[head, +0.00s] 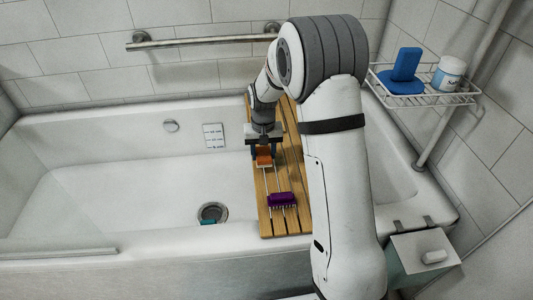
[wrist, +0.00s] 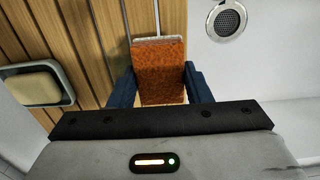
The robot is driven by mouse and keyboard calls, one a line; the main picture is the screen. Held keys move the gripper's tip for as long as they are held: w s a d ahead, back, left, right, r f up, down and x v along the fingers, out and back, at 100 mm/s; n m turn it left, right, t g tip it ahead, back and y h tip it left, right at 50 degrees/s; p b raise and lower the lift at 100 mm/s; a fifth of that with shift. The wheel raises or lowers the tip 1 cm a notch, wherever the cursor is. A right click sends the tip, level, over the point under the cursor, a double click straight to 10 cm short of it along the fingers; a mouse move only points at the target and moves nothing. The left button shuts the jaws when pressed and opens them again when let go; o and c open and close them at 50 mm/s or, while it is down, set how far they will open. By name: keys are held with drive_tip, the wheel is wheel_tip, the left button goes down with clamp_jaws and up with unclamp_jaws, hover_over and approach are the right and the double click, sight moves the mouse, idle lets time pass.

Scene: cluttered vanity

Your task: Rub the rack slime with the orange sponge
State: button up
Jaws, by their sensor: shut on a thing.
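The orange sponge (head: 264,160) is between the fingers of my gripper (head: 265,146), over the wooden bath rack (head: 285,222). In the wrist view, the sponge (wrist: 160,65) shows its rough orange face between two dark blue fingers, with a pale edge at its far end. My gripper (wrist: 160,92) is shut on it. The sponge is close above or touching the rack; I cannot tell which. The rack's slats (wrist: 75,40) show at the left of the wrist view. I cannot make out slime on the rack; my arm and gripper hide part of it.
A purple brush (head: 282,199) lies on the near part of the rack. A dish with beige soap (wrist: 33,85) is at the left in the wrist view. The tub drain (head: 212,212) has a teal item (head: 208,222) beside it. A wire shelf (head: 425,98) holds blue items and a jar.

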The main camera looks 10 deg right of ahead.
sight(264, 152)
drive_tip(key=shift+w+r+p, duration=0.1)
drive_tip(key=shift+r+p, duration=1.55)
drive_tip(key=shift+r, duration=0.85)
